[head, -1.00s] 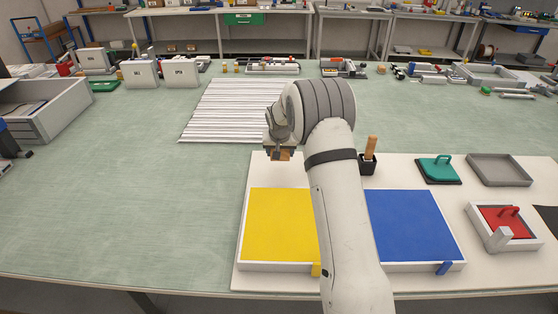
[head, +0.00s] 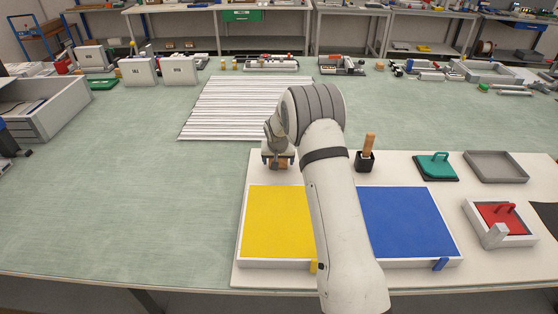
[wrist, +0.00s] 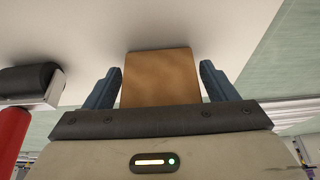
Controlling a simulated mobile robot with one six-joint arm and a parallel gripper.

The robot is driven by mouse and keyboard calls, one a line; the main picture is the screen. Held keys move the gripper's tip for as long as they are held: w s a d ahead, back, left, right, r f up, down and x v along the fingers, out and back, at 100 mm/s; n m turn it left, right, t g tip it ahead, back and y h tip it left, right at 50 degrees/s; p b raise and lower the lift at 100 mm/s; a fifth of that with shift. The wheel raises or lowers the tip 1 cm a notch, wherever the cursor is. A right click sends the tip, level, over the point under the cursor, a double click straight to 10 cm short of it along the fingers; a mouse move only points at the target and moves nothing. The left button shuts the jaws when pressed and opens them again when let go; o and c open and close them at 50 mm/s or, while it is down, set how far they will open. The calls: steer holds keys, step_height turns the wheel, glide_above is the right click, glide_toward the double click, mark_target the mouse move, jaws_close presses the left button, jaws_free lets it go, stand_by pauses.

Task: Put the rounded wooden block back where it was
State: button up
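The wooden block (head: 276,165), plain brown, shows small at my gripper (head: 279,163) in the head view. In the wrist view the block (wrist: 160,78) sits between the two blue-grey fingers of my gripper (wrist: 161,75). The fingers are close along its two sides, and my gripper appears shut on it. In the head view my gripper is over the back left part of the white board (head: 393,173), behind the yellow panel (head: 272,220). Whether the block's lower end touches the board cannot be told.
A black holder (head: 366,163) with an upright wooden handle (head: 369,143) stands right of my arm. A blue panel (head: 405,222), green-handled plate (head: 436,166), grey tray (head: 497,167) and red-topped box (head: 498,216) are farther right. The ribbed white sheet (head: 240,105) lies behind.

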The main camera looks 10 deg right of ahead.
steer(key=shift+o, duration=0.5)
steer(key=shift+r, duration=0.1)
steer(key=shift+r, duration=0.15)
steer(key=s+d+f+b+v, duration=0.1)
steer(key=s+v, duration=0.1)
steer(key=v, duration=0.9)
steer(key=s+f+b+v, duration=0.1)
steer(key=s+v, duration=0.2)
steer(key=v, duration=0.8)
steer(key=s+r+n, duration=0.1)
steer(key=s+r, duration=0.1)
steer(key=s, duration=1.4)
steer(key=s+d+r+n+g, duration=0.1)
steer(key=s, duration=1.6)
steer(key=shift+r+y, duration=0.35)
steer(key=shift+y, duration=0.05)
